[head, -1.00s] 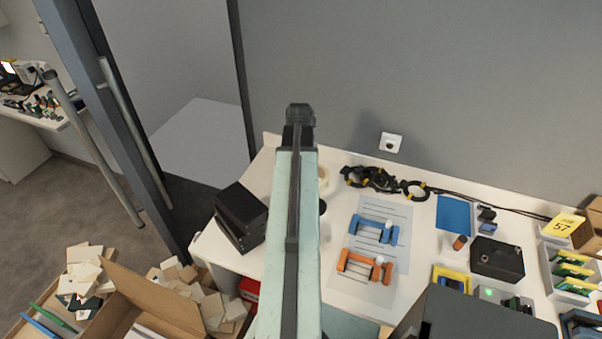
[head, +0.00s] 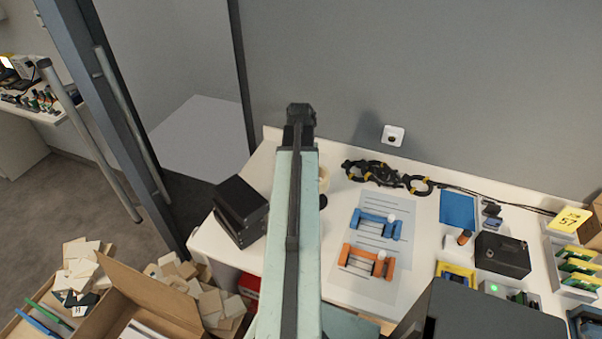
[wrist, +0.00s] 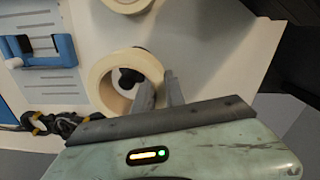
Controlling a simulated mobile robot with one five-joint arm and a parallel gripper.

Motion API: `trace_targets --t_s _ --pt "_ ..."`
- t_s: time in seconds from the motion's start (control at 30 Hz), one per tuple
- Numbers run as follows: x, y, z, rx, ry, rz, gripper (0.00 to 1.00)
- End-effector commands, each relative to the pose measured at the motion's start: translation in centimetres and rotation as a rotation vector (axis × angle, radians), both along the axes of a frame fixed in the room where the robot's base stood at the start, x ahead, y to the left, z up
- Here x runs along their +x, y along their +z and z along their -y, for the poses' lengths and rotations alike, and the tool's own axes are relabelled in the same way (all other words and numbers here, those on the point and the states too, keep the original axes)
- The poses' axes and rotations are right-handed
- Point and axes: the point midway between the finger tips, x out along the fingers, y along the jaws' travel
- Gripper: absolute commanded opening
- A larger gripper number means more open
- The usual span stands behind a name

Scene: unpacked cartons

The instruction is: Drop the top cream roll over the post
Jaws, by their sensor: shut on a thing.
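In the wrist view my gripper (wrist: 160,84) is shut on the wall of a cream roll (wrist: 102,86), with one finger inside the ring and one outside. The roll's open hole faces the camera. A dark post-like piece (wrist: 128,79) shows through the hole; I cannot tell how far the roll is above it. A second pale roll (wrist: 128,4) is cut off at the top edge. In the head view a sliver of a cream roll (head: 324,178) shows right of my arm, with a small black round thing (head: 323,201) below it. My arm hides the gripper there.
Black cables with yellow bands (head: 375,173) lie along the wall. Blue (head: 377,225) and orange (head: 367,262) frames lie on printed sheets to the right. Black boxes (head: 240,208) stand left of my arm. Bare white table lies around the roll.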

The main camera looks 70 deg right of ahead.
Motion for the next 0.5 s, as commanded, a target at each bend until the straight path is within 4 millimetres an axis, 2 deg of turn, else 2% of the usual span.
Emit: trace_targets --t_s 0.43,0.47,0.5 --pt "-0.1 -1.9 0.0 0.000 -0.001 0.000 0.00" --pt "-0.1 -1.7 0.0 0.000 -0.001 0.000 0.23" --pt "-0.1 -1.7 0.0 0.000 -0.001 0.000 0.34"
